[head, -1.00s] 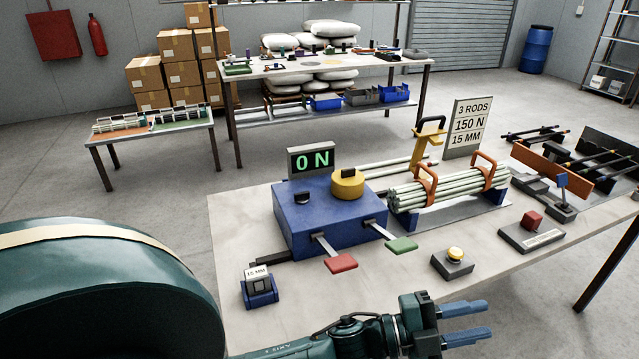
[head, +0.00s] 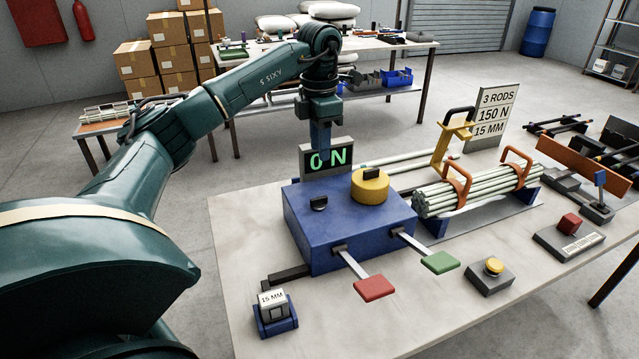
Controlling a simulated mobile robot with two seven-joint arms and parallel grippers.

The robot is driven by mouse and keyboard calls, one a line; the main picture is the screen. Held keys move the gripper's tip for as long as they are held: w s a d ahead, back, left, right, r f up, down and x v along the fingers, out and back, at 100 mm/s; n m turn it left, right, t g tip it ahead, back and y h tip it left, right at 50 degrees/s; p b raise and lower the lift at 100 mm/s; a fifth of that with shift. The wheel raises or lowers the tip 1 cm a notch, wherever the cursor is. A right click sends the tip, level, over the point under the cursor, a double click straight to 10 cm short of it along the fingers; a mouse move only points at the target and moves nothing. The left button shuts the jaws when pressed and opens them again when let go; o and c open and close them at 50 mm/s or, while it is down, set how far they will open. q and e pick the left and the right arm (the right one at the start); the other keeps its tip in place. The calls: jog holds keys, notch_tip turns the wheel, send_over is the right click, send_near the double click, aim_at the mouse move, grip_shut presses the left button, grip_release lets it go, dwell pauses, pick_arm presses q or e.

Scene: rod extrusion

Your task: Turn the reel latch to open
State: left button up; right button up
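The blue box (head: 335,235) stands on the near table. On its top are a small black knob (head: 318,204) at the left and a yellow round drum (head: 370,188) with a black grip (head: 371,173). No label shows which is the reel latch. My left gripper (head: 320,148) points down over the back left of the box, in front of the upper part of the "0 N" display (head: 341,158). It is above the black knob and apart from it. Its blue fingers are seen edge-on and overlap, so their gap is hidden. My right gripper is not in view.
Red (head: 374,288) and green (head: 440,262) paddles stick out in front of the box. A "15 MM" block (head: 272,298) and a yellow button (head: 493,267) stand near the front. A rod bundle (head: 470,190) lies at the right. The table's front middle is bare.

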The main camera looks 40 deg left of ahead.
aim_at(319, 198)
pick_arm(q)
notch_tip(319, 198, down, 13)
jog(key=shift+a+r+p, duration=0.1)
jog(key=shift+p, duration=0.35)
jog(key=shift+s, duration=0.1)
grip_shut()
